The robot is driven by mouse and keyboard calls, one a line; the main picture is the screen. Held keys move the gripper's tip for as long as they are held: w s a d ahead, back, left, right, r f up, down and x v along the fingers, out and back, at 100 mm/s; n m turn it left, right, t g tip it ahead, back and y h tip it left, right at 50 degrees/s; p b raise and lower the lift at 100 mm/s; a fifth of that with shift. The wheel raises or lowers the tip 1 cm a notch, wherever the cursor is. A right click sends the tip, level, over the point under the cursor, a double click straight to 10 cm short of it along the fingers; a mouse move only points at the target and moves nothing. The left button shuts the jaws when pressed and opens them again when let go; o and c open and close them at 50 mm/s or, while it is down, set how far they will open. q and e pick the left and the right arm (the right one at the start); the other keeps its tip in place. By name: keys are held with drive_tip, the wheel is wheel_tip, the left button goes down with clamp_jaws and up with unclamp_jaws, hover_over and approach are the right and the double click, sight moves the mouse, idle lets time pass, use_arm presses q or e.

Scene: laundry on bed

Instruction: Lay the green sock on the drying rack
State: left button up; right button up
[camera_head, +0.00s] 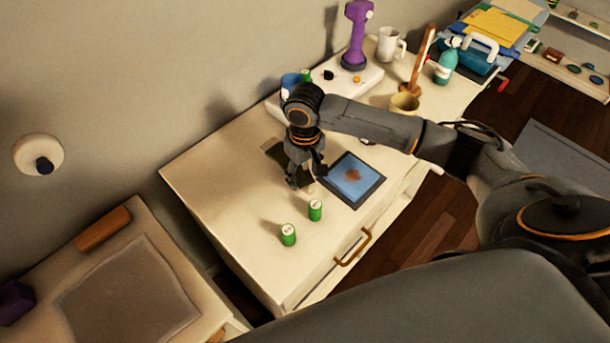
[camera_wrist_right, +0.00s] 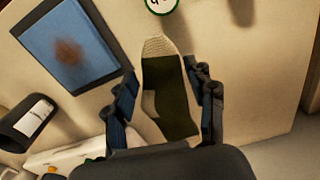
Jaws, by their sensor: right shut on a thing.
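My right gripper (camera_head: 306,180) is low over the cream cabinet top, beside the blue framed picture. In the right wrist view its fingers (camera_wrist_right: 166,105) stand on both sides of a dark green sock (camera_wrist_right: 172,105) with a pale, ribbed end, and it is shut on it. I cannot tell whether the sock touches the cabinet top. I cannot make out a drying rack in either view. My left gripper is not in view.
On the cabinet (camera_head: 225,185) are two green cans (camera_head: 288,234), the picture (camera_head: 352,180), a yellow cup (camera_head: 404,103), a white mug (camera_head: 389,44), a teal bottle (camera_head: 446,66) and a purple object (camera_head: 355,35). The cabinet's front left top is clear.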

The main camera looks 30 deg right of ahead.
drive_tip(key=shift+w+d+f, duration=0.2)
drive_tip(key=shift+w+f, duration=0.2)
drive_tip(key=shift+f, duration=0.1)
drive_tip(key=shift+w+d+f, duration=0.1)
drive_tip(key=shift+w+f, duration=0.05)
drive_tip(key=shift+f, duration=1.65)
drive_tip(key=shift+f, duration=0.1)
drive_tip(key=o, duration=1.1)
drive_tip(key=shift+o, duration=0.2)
